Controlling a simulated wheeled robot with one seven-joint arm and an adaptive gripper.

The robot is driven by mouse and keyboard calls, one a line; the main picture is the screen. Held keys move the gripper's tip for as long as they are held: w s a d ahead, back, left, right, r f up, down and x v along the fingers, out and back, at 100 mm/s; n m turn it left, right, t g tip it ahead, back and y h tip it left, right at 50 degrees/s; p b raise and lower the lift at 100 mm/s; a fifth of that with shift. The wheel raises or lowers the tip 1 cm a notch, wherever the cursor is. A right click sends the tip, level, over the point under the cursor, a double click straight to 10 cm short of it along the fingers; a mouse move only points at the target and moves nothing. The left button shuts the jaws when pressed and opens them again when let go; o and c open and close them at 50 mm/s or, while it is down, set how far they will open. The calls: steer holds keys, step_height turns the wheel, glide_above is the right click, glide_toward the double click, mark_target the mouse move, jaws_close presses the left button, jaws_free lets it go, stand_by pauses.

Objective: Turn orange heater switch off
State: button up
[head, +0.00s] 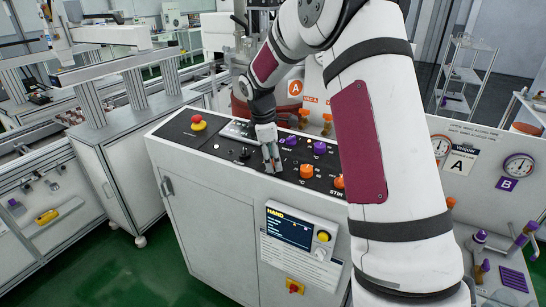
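My gripper (271,164) points down at the black control panel (226,150) on top of the white cabinet. Its fingertips are low over the panel, at or very near its surface. I cannot tell whether they touch a control there or how far apart they are. No orange heater switch can be made out clearly; one may be hidden behind the fingers. An orange knob (306,171) sits just right of my gripper.
Purple knobs (320,148) stand behind the orange ones. A red emergency button (197,119) on a yellow base is at the panel's left. Small dark switches (243,154) lie left of my gripper. A display box (292,232) hangs on the cabinet front. My arm blocks the panel's right end.

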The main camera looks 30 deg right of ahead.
steer(key=v, duration=1.2)
